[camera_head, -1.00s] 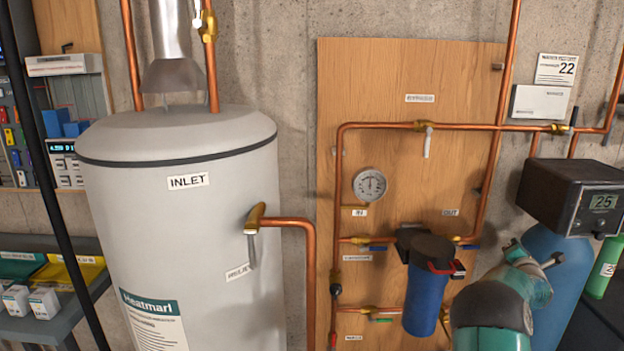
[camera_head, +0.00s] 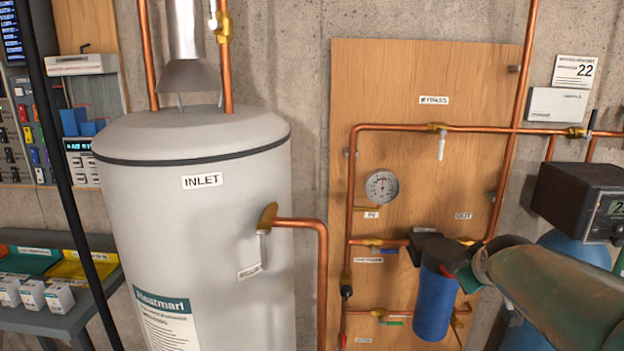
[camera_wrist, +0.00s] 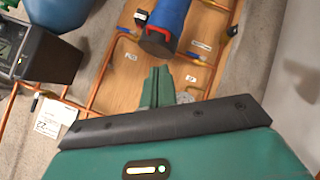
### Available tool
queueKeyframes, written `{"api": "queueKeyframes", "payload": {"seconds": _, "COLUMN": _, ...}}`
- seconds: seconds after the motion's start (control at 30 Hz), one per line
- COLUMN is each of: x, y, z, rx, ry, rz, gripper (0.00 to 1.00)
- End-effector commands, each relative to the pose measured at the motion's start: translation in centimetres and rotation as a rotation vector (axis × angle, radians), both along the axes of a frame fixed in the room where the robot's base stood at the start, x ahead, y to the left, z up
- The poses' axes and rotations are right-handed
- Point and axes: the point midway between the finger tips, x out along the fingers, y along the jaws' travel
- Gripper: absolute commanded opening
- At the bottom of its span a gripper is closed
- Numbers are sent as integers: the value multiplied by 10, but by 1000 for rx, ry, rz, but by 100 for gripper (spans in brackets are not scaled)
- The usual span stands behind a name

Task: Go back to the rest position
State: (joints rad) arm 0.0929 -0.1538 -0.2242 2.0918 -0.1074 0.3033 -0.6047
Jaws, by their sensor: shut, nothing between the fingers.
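My gripper (camera_wrist: 157,88) shows in the wrist view with its two green fingers together and nothing between them. It points toward the wooden board (camera_wrist: 120,85) with the copper pipes, below the blue filter housing (camera_wrist: 165,22) in that picture. I cannot tell whether it touches anything. In the head view, my green arm reaches in from the lower right corner, and its far end overlaps the area beside the blue filter housing (camera_head: 434,305). My fingers are not clearly seen there.
A grey water heater (camera_head: 195,215) stands at left with a copper outlet pipe (camera_head: 321,270). A pressure gauge (camera_head: 381,187) and pipes are on the board. A dark box with a display (camera_head: 580,200) sits above a blue tank at right. A shelf with bins (camera_head: 75,325) is at lower left.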

Motion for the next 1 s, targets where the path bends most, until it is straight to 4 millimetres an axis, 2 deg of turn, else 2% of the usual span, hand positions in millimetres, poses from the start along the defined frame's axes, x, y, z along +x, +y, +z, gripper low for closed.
{"api": "queueKeyframes", "payload": {"seconds": 0.03, "x": -19, "y": 22, "z": 2, "rx": 58, "ry": 11, "rz": -4, "gripper": 0}}
{"api": "queueKeyframes", "payload": {"seconds": 0.1, "x": -46, "y": 49, "z": -1, "rx": 145, "ry": 41, "rz": -22, "gripper": 0}}
{"api": "queueKeyframes", "payload": {"seconds": 0.3, "x": -130, "y": 119, "z": -18, "rx": 345, "ry": 152, "rz": -86, "gripper": 0}}
{"api": "queueKeyframes", "payload": {"seconds": 0.4, "x": -172, "y": 146, "z": -30, "rx": 416, "ry": 213, "rz": -128, "gripper": 0}}
{"api": "queueKeyframes", "payload": {"seconds": 0.5, "x": -205, "y": 163, "z": -42, "rx": 464, "ry": 264, "rz": -171, "gripper": 0}}
{"api": "queueKeyframes", "payload": {"seconds": 0.6, "x": -225, "y": 172, "z": -50, "rx": 488, "ry": 295, "rz": -201, "gripper": 0}}
{"api": "queueKeyframes", "payload": {"seconds": 0.67, "x": -232, "y": 175, "z": -53, "rx": 494, "ry": 306, "rz": -210, "gripper": 0}}
{"api": "queueKeyframes", "payload": {"seconds": 1.0, "x": -233, "y": 175, "z": -54, "rx": 497, "ry": 309, "rz": -214, "gripper": 0}}
